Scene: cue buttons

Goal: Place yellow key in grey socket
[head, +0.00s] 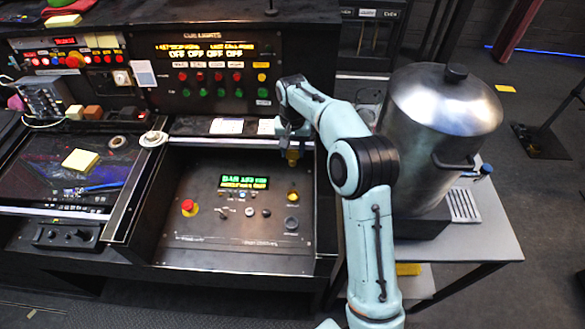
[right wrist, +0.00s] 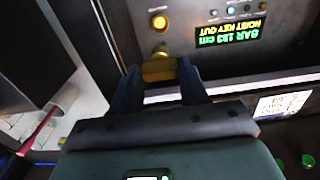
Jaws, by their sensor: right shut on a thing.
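My right gripper (head: 292,148) is over the back right of the black control panel and also shows in the right wrist view (right wrist: 160,85). It is shut on the yellow key (head: 292,158), whose gold-yellow block shows between the fingers in the right wrist view (right wrist: 160,69). A round grey fitting (head: 291,224), perhaps the grey socket, is on the panel's right side, apart from the key. In the right wrist view the key overlaps a small fitting near the lit yellow button; I cannot tell whether they touch. My left gripper is not in view.
The panel (head: 210,205) has a red button (head: 188,206), a lit yellow button (head: 292,196) and a green-and-yellow display (head: 244,182) reading "HOIST KEY OUT". The cue lights board (head: 215,75) rises behind. A steel urn (head: 440,120) stands right of my arm.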

